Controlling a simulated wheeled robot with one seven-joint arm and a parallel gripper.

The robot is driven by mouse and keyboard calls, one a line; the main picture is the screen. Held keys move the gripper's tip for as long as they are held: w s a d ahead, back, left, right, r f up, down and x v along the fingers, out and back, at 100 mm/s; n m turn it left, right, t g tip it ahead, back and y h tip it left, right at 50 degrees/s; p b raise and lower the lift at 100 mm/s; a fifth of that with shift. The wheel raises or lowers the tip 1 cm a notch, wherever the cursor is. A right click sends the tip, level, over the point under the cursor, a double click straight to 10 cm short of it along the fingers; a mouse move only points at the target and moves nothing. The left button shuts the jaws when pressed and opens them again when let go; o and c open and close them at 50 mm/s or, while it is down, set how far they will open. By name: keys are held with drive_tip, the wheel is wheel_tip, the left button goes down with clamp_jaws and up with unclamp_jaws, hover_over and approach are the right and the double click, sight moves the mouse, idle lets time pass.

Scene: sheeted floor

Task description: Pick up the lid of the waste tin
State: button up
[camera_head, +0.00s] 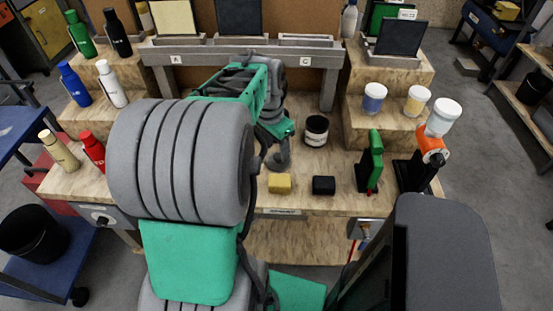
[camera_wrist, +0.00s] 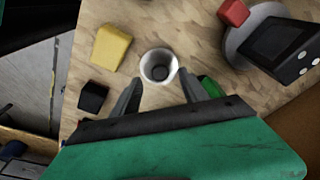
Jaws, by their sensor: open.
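A small round pale thing (camera_wrist: 160,65) with a white rim and a darker middle stands on the wooden bench in the wrist view. It may be the waste tin; I cannot tell the lid apart from it. My gripper (camera_wrist: 166,88) has its two grey fingers spread, with this thing just beyond and between the fingertips, and nothing held. In the head view my arm hangs over the bench and hides part of it. A dark labelled jar (camera_head: 316,131) stands to the right of my arm; its link to the pale thing is unclear.
A yellow block (camera_head: 279,183) and a black block (camera_head: 323,185) lie near the bench's front. A green upright tool (camera_head: 371,162) stands to the right. In the wrist view, a red block (camera_wrist: 233,12) and a black device (camera_wrist: 277,42) are at upper right. Bottles stand at left.

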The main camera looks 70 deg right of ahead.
sight(278, 156)
drive_tip(key=f, duration=0.3)
drive_tip(key=shift+s+d, duration=0.1)
drive_tip(key=shift+d, duration=0.15)
clamp_jaws()
